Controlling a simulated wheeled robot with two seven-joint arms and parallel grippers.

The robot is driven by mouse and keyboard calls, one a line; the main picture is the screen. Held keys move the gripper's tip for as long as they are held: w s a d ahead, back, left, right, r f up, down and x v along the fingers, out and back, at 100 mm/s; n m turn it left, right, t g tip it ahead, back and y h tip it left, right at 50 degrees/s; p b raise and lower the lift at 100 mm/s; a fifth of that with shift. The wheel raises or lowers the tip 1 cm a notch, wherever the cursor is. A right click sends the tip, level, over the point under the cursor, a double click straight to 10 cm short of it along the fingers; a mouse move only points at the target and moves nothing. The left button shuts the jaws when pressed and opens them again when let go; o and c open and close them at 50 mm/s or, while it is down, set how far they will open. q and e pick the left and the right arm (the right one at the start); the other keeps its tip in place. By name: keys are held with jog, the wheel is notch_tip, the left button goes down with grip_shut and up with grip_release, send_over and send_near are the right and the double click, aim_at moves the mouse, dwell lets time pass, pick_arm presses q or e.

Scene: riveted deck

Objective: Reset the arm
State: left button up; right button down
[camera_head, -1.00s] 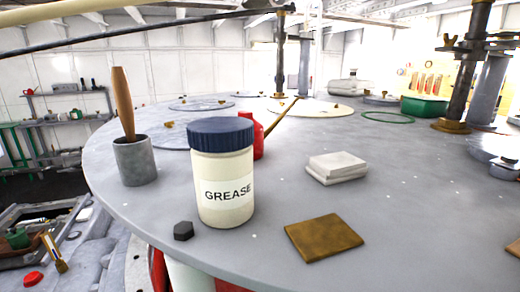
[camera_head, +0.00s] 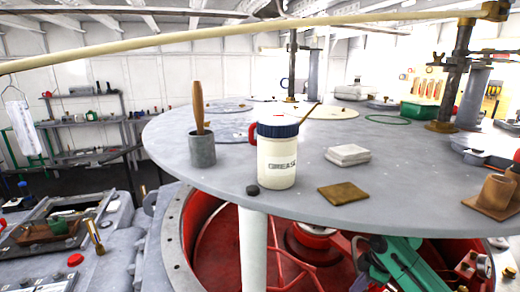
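No gripper of mine can be made out in the head view. The round grey table (camera_head: 240,178) fills the middle of the view. On it a cream grease jar (camera_head: 277,165) with a dark blue lid stands upright near the front edge. A grey cup (camera_head: 202,149) with a wooden-handled tool (camera_head: 198,105) in it stands to the left of the jar. A small dark hex nut (camera_head: 253,190) lies by the jar's foot. A brown square pad (camera_head: 343,193) and a white folded stack (camera_head: 348,155) lie to the right.
A long cream pole (camera_head: 200,41) crosses the top of the view. A red-walled well (camera_head: 220,235) with green machinery (camera_head: 400,265) lies below the table. A brown block (camera_head: 495,192) sits at the table's right edge. Shelves (camera_head: 85,118) stand at the back left.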

jog(key=s+a+f+m, duration=0.3)
jog(key=s+a+f, duration=0.5)
jog(key=s+a, duration=0.1)
jog(key=s+d+r+m+t+h, duration=0.1)
jog(key=s+d+m+h, duration=0.1)
jog(key=s+d+m, duration=0.3)
jog(key=s+d+r+m+t+h, duration=0.1)
jog(key=s+m, duration=0.3)
jog(key=s, duration=0.3)
notch_tip(320, 180, down, 28)
jog(key=s+g+b, duration=0.1)
jog(key=s+b, duration=0.2)
jog(key=b, duration=0.3)
pick_arm(q)
notch_tip(320, 180, down, 10)
jog(key=b, duration=0.4)
jog(key=shift+w+d, duration=0.3)
jog(key=shift+c, duration=0.2)
pick_arm(e)
jog(key=s+d+f+g, duration=0.1)
jog(key=s+d+f, duration=0.2)
jog(key=s+f, duration=1.3)
notch_tip(320, 180, down, 4)
jog(key=shift+s+r+n, duration=0.2)
jog(key=shift+s+n, duration=0.1)
jog(key=shift+s, duration=0.05)
